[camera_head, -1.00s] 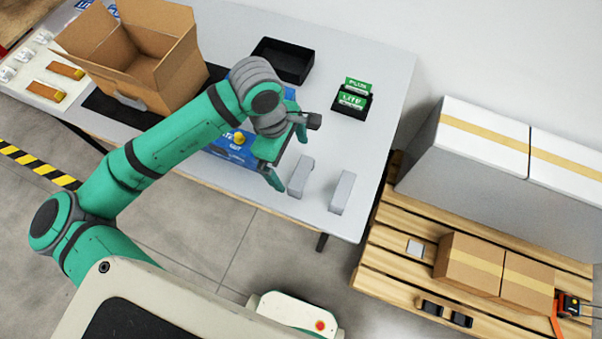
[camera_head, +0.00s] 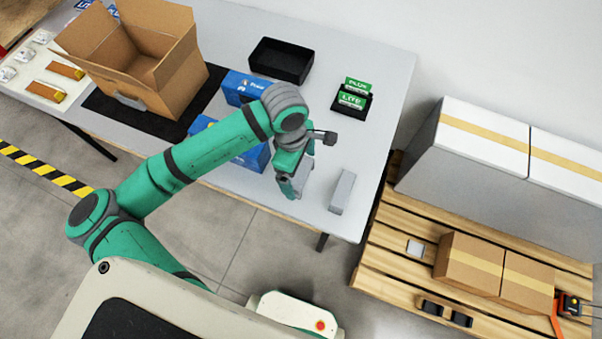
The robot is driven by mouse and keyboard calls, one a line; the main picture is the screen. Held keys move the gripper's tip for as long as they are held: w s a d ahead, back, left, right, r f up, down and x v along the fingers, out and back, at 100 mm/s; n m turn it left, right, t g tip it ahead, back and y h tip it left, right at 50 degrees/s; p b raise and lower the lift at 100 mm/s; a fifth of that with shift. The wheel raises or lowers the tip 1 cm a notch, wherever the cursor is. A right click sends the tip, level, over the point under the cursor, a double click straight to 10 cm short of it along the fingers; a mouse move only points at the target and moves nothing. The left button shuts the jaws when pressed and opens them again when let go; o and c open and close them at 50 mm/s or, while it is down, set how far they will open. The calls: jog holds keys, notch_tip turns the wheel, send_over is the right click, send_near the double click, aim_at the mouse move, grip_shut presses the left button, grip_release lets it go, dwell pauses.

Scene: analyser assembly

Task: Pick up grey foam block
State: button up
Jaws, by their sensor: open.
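Two grey foam blocks are on the right end of the light grey table (camera_head: 386,108). The right foam block (camera_head: 342,191) stands clear and fully visible. The left foam block (camera_head: 303,172) is mostly hidden behind my gripper. My gripper (camera_head: 290,192) is open and points down over the left block. I cannot tell whether its fingers touch the block.
An open cardboard box (camera_head: 150,62) stands on a dark mat at the left. Blue boxes (camera_head: 243,86) lie beside my arm. A black tray (camera_head: 281,61) and a black holder with green cards (camera_head: 352,101) are farther back. A wooden pallet (camera_head: 400,255) with boxes is at the right.

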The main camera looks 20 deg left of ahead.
jog(key=shift+d+f, duration=0.15)
jog(key=shift+f, duration=0.95)
jog(key=c, duration=0.9)
jog(key=shift+c, duration=0.2)
jog(key=shift+r, duration=0.15)
